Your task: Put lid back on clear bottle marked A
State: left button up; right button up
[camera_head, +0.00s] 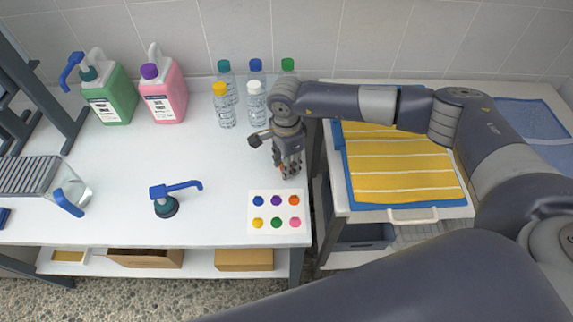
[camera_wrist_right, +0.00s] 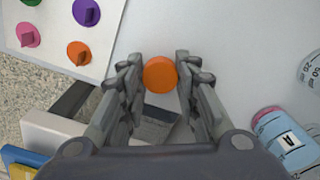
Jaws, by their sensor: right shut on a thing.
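My right gripper (camera_head: 289,172) is shut on a round orange lid (camera_wrist_right: 160,74), held between its fingertips above the white table. In the head view only a bit of orange shows between the fingers. A bottle marked A (camera_wrist_right: 287,138) shows at the right of the right wrist view, to the right of the gripper and apart from the lid. It has a pinkish upper part and a light blue band with a white label; part of it is cut off or behind the gripper. I cannot pick it out in the head view. My left gripper is not in view.
Clear bottles with coloured caps (camera_head: 227,105) stand behind the gripper. A white sheet (camera_head: 266,232) with several coloured pieces lies in front. A yellow towel (camera_head: 400,165) lies in a blue-edged tray at right. The table's middle is clear.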

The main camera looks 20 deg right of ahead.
notch_tip(320, 180, up, 3)
jog(key=shift+w+f+b, duration=0.1)
jog(key=shift+f+b, duration=0.1)
jog(key=shift+b, duration=0.4)
jog(key=s+b, duration=0.1)
jog(key=s, duration=0.4)
jog(key=s+r+b, duration=0.1)
jog(key=s, duration=0.4)
jog(key=s+a+b, duration=0.1)
jog(key=s, duration=0.5)
jog(key=shift+s+r, duration=0.1)
jog(key=shift+r, duration=0.25)
